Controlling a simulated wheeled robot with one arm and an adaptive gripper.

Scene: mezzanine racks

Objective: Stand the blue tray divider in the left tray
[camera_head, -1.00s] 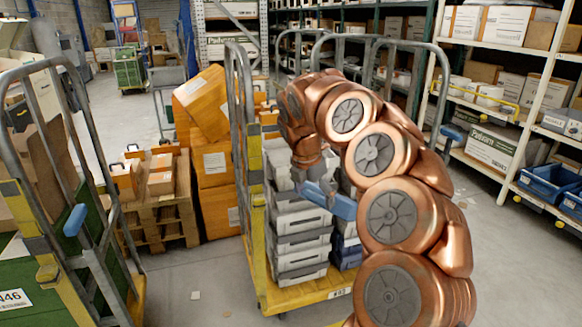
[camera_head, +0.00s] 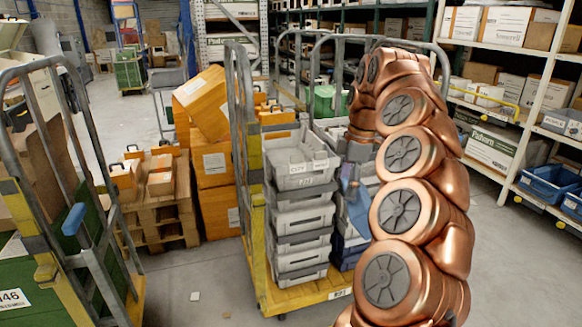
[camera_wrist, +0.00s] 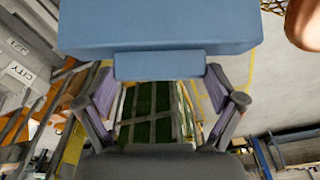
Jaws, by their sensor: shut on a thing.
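The blue tray divider (camera_wrist: 158,25) fills the top of the wrist view. My gripper (camera_wrist: 160,78) is shut on its narrow lower tab. In the head view the divider (camera_head: 357,205) shows as a small blue piece beside my arm, over the right-hand stack. The left tray (camera_head: 300,174) is grey and tops the left stack on the yellow cart. Its inside is partly visible, and my gripper is to its right and apart from it. The grey tray labelled CITY (camera_wrist: 22,72) shows at the left edge of the wrist view. My arm hides much of the right-hand stack.
The yellow cart (camera_head: 290,300) has tall grey rails (camera_head: 238,130) left of the trays. A second cart (camera_head: 75,215) stands at the near left. Orange boxes (camera_head: 213,165) are behind it. Shelving (camera_head: 505,45) lines the right. Floor is clear at right.

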